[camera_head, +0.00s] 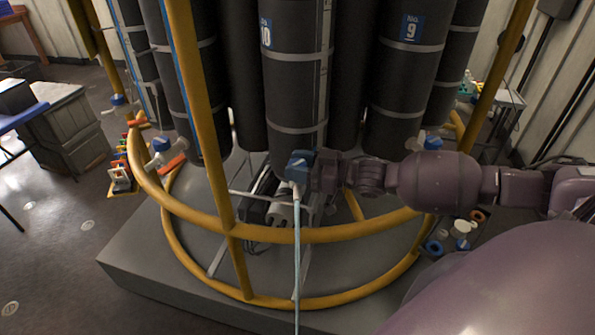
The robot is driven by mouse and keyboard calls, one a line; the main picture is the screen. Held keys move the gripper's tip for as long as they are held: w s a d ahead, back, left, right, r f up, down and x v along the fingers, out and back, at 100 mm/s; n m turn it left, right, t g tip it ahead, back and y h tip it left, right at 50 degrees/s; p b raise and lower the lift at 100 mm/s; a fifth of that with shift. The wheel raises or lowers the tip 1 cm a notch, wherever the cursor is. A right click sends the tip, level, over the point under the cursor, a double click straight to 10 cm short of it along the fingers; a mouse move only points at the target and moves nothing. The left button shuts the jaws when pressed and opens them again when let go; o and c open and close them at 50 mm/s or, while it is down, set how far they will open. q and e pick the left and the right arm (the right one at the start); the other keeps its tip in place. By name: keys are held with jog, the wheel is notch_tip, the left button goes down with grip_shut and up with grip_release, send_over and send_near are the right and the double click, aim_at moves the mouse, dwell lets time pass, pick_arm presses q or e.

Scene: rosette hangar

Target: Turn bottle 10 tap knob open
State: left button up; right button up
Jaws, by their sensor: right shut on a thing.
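Bottle 10 (293,85) is a tall dark cylinder with a blue "No. 10" label, standing upright in the middle of the rosette. Its blue tap knob (298,160) sits at the bottle's lower end, with a pale hose or cord hanging below it. My right gripper (311,168) reaches in from the right and is shut on the blue knob. The fingers partly cover the knob, so its exact turn position cannot be told. My left gripper is not in view.
A yellow rail ring (290,236) and a yellow upright post (207,110) stand in front of the bottles. Bottle 9 (402,85) stands to the right, with a blue knob (433,143) below. A grey plinth (150,262) lies underneath. Open floor is at left.

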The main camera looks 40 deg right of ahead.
jog(key=shift+w+f+n+g+y+b, duration=0.1)
jog(key=shift+f+n+g+y+b, duration=0.1)
jog(key=shift+n+g+y+b, duration=0.45)
jog(key=n+g+y+b, duration=0.2)
jog(key=g, duration=0.1)
jog(key=n+g+y+b, duration=0.2)
jog(key=g+b, duration=0.1)
jog(key=shift+n+g, duration=0.25)
jog(key=shift+n, duration=0.1)
jog(key=shift+n+g, duration=0.3)
jog(key=shift+g, duration=0.1)
jog(key=shift+r+n+g+y+b, duration=0.15)
jog(key=shift+n+g+y+b, duration=0.2)
jog(key=shift+n+g+b, duration=0.65)
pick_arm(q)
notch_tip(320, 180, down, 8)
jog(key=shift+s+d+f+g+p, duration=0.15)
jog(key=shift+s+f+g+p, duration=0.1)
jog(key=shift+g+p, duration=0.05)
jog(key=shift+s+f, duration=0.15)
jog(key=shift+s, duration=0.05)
pick_arm(e)
jog(key=shift+g, duration=0.4)
jog(key=o, duration=0.9)
jog(key=shift+d, duration=0.1)
